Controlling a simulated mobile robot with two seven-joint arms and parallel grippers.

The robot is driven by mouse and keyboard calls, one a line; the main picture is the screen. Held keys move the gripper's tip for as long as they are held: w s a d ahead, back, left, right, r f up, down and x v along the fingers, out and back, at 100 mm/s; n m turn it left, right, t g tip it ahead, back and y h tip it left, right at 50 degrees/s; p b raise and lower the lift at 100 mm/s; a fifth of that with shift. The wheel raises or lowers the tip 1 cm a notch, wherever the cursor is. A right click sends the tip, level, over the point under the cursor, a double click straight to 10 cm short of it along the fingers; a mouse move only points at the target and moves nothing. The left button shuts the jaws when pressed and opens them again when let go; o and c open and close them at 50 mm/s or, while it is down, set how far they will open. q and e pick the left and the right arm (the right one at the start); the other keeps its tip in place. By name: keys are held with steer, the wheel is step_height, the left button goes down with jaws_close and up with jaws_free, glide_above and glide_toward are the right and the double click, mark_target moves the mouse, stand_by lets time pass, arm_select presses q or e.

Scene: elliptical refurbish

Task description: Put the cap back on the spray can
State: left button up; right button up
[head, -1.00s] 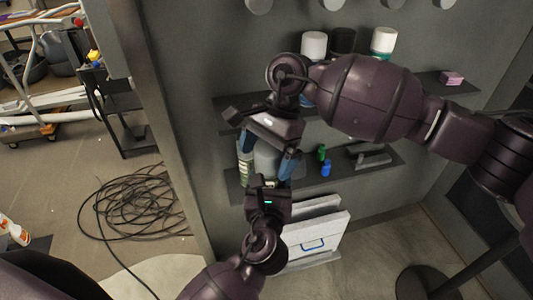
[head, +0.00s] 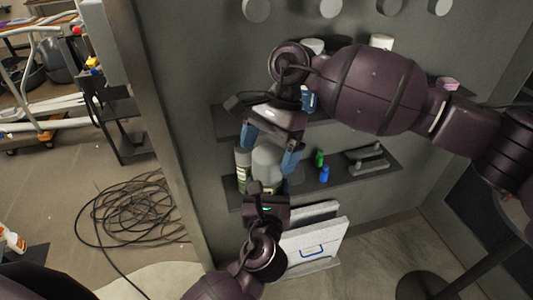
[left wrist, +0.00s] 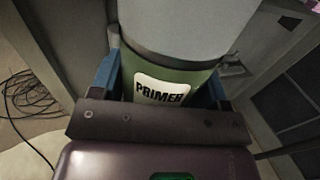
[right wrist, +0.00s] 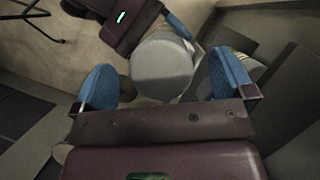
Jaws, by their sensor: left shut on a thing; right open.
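The spray can (left wrist: 180,82) is green with a "PRIMER" label. My left gripper (left wrist: 165,88) is shut on it, one blue finger on each side. The wide grey cap (left wrist: 175,25) sits on top of the can, with a dark band between them. In the head view the cap (head: 267,158) shows above my left gripper (head: 265,190). My right gripper (head: 271,150) is above the cap, fingers spread. In the right wrist view the cap's round top (right wrist: 162,66) lies beyond and between the open fingers of my right gripper (right wrist: 167,85), apart from them.
A striped can (head: 243,170) stands close left of the cap on the lower shelf (head: 340,180). Small green (head: 319,158) and blue (head: 325,174) bottles stand to the right. The upper shelf (head: 235,122) is behind my right gripper. A white case (head: 312,240) stands below.

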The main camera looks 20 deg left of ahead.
steer(key=shift+v, duration=2.05)
